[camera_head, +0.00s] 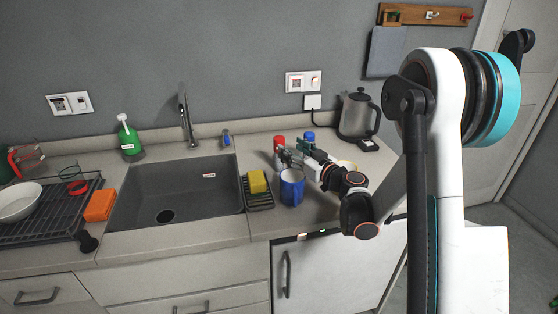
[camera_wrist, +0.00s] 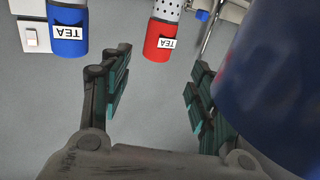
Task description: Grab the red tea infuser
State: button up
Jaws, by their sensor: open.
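The red tea infuser (camera_head: 279,143) stands on the counter near the wall, partly hidden by my gripper (camera_head: 292,152) in the head view. In the wrist view the infuser (camera_wrist: 159,40) has a white TEA label that appears upside down and a perforated metal part. It lies ahead of my gripper (camera_wrist: 158,85), between the lines of the two fingers. The open fingers hold nothing, and the infuser appears just beyond their tips. I cannot tell the exact gap.
A blue tea infuser (camera_head: 309,137) stands to the right of the red one. A blue mug (camera_head: 291,188) stands in front, and it looms close beside the right finger in the wrist view (camera_wrist: 268,85). A kettle (camera_head: 357,115), yellow sponge (camera_head: 258,182) and sink (camera_head: 180,190) are nearby.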

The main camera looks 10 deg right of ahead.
aim_at(283, 143)
jog(key=x, duration=0.3)
jog(key=b+x, duration=0.1)
jog(key=x, duration=0.2)
jog(key=b+x, duration=0.1)
jog(key=shift+w+f+b, duration=0.35)
jog(key=shift+w, duration=0.05)
jog(key=shift+w+r, duration=0.1)
jog(key=shift+w, duration=0.2)
jog(key=shift+c, duration=0.2)
grip_shut()
